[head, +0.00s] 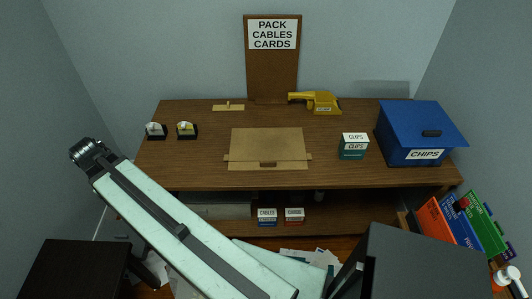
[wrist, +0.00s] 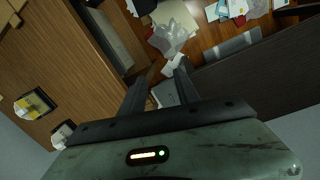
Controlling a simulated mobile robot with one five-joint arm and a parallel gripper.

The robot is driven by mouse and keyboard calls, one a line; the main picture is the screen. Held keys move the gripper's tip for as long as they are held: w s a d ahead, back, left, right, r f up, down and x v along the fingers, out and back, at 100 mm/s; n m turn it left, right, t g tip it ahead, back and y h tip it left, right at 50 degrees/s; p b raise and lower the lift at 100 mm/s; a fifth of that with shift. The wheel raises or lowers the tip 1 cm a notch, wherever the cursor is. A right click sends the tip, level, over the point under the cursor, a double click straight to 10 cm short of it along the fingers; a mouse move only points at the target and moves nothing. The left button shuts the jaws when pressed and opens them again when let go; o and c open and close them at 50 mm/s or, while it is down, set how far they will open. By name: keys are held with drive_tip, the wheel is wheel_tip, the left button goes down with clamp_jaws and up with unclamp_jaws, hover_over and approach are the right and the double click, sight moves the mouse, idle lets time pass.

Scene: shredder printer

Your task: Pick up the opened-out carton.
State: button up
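The opened-out carton (head: 267,145) is a flat, tan cardboard sheet lying on the middle of the wooden desk (head: 205,160), with small tabs along its near edge. In the wrist view a tan piece shows at the top left corner; I cannot tell whether it is the carton. My gripper (head: 84,149) is off the left end of the desk, well apart from the carton. In the wrist view my gripper (wrist: 163,72) has its two dark fingers apart, with nothing between them.
A blue CHIPS box (head: 408,143) and a green-and-white CLIPS box (head: 354,146) stand on the right. A yellow tool (head: 318,102) lies at the back. Two small black holders (head: 187,131) sit on the left. CABLES (head: 267,216) and CARDS (head: 294,216) boxes stand on the lower shelf.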

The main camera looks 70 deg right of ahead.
drive_tip(key=s+d+f+b, duration=0.1)
drive_tip(key=s+d, duration=0.2)
drive_tip(key=d, duration=0.3)
drive_tip(key=s+d+f+n+g+h, duration=0.1)
drive_tip(key=s+d, duration=0.2)
drive_tip(key=d, duration=0.4)
drive_tip(key=s+d+f+b, duration=0.1)
drive_tip(key=s+d, duration=0.1)
drive_tip(key=d, duration=0.4)
drive_tip(key=s+d+f+g+b, duration=0.1)
drive_tip(key=s+d, duration=0.5)
drive_tip(key=s, duration=0.2)
drive_tip(key=s+d+f+n+g+b, duration=0.1)
drive_tip(key=s+d+b, duration=0.1)
drive_tip(key=s+d, duration=0.5)
drive_tip(key=s+d+f+n+b, duration=0.1)
drive_tip(key=s+d, duration=0.5)
drive_tip(key=s, duration=0.2)
drive_tip(key=shift+s+d+g+b, duration=0.15)
drive_tip(key=shift+s+g+b, duration=0.2)
drive_tip(key=shift+g, duration=0.05)
drive_tip(key=b+x, duration=0.5)
drive_tip(key=shift+s+d+f, duration=0.1)
drive_tip(key=shift+s+d, duration=0.1)
drive_tip(key=shift+d, duration=0.1)
clamp_jaws()
